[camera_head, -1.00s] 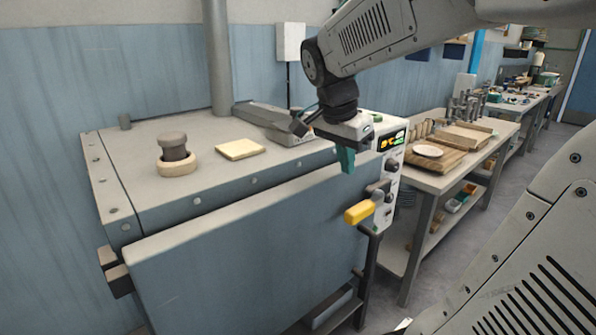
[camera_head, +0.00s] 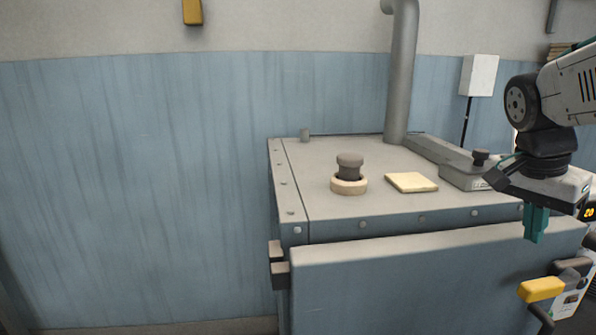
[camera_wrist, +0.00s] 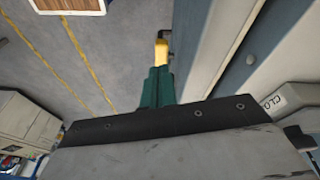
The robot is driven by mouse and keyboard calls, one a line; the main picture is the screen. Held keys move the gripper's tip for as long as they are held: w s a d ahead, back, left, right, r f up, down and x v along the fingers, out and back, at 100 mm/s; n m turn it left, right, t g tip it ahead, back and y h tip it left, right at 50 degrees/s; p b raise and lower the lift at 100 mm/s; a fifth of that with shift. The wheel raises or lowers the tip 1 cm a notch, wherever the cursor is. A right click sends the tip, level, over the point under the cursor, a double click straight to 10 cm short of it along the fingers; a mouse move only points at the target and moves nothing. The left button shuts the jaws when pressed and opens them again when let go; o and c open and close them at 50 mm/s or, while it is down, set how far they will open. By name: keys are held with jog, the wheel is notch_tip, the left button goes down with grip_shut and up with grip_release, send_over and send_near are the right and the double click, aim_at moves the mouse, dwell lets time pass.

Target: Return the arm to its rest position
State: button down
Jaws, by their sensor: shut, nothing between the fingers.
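My gripper (camera_head: 535,223) hangs at the right of the head view, its green fingers together and pointing down, with nothing between them. It is in front of the dryer's upper right part, above and a little left of the yellow door handle (camera_head: 541,290). In the wrist view the green fingers (camera_wrist: 157,84) are also together, and the yellow handle (camera_wrist: 161,53) shows just beyond their tips, apparently below them. The plate dryer (camera_head: 400,280) is a blue-grey box whose front door looks shut. Part of my arm is cut off by the right edge.
On the dryer's top are a dark knob in a pale ring (camera_head: 349,186), a cream pad (camera_head: 411,182) and a grey box-like fitting (camera_head: 463,178). A vertical pipe (camera_head: 402,75) rises behind. The blue wall (camera_head: 130,190) fills the left. In the wrist view the floor (camera_wrist: 95,60) shows clear.

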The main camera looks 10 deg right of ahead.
jog(key=s+a+f+n+y, duration=0.1)
jog(key=s+a+f+n, duration=0.1)
jog(key=a+n, duration=0.3)
jog(key=s+a+f+n+t+y, duration=0.1)
jog(key=s+a+f+n, duration=0.1)
jog(key=s+a+n, duration=0.2)
jog(key=s+a+f+n+y, duration=0.1)
jog(key=s+a+f+n, duration=0.1)
jog(key=s+a+n, duration=0.2)
jog(key=a+n, duration=0.1)
jog(key=a, duration=0.2)
jog(key=shift+f+n, duration=0.3)
jog(key=shift+s+a, duration=0.1)
jog(key=shift+a, duration=0.1)
